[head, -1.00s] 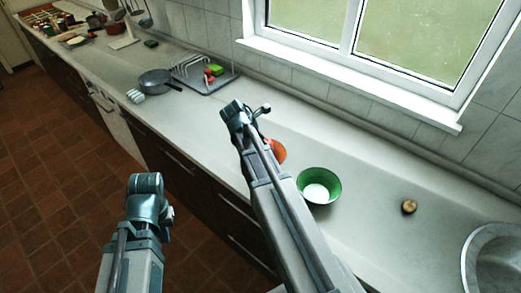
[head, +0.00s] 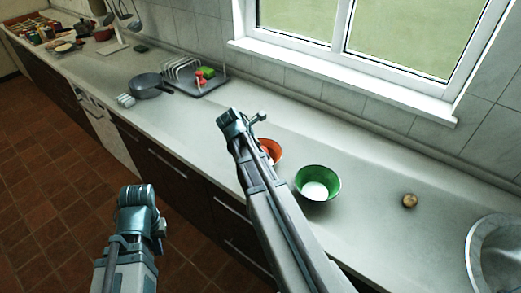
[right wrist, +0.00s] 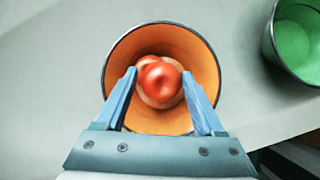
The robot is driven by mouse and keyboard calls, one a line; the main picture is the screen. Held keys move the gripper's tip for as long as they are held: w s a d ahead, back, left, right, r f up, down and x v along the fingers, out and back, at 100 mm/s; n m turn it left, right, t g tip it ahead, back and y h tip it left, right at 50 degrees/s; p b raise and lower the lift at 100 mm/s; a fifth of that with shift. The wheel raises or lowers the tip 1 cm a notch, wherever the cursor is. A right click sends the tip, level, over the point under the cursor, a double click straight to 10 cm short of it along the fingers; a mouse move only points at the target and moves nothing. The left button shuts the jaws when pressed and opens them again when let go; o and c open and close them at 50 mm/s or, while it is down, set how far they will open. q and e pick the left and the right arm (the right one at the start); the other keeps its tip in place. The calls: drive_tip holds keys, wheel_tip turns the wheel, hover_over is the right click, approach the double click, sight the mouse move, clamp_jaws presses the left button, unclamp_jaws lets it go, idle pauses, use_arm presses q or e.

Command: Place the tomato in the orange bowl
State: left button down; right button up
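The orange bowl (right wrist: 205,62) stands on the counter, with its inside seen from above in the right wrist view. In the head view the bowl (head: 274,152) is partly hidden behind my right arm. The red, shiny tomato (right wrist: 162,80) is inside the bowl's outline, near its middle. My right gripper (right wrist: 159,76) points down into the bowl. Its two blue fingers are apart, one on each side of the tomato; whether they touch it is hard to see. My left gripper (head: 140,215) is low on the left, in front of the counter; its fingers cannot be made out.
A green bowl (head: 328,176) stands just right of the orange one; it also shows in the right wrist view (right wrist: 296,38). A small brown round thing (head: 410,200) lies farther right, before the sink (head: 490,250). A pan (head: 150,86) and a dish rack (head: 190,84) stand left.

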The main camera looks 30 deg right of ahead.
drive_tip(key=shift+o, duration=1.1)
drive_tip(key=shift+r, duration=0.1)
drive_tip(key=shift+r+p, duration=0.35)
drive_tip(key=shift+p, duration=0.05)
drive_tip(key=p+v, duration=0.9)
drive_tip(key=v, duration=0.2)
drive_tip(key=shift+a+r+p, duration=0.2)
drive_tip(key=shift+a+p, duration=0.05)
drive_tip(key=shift+p, duration=0.15)
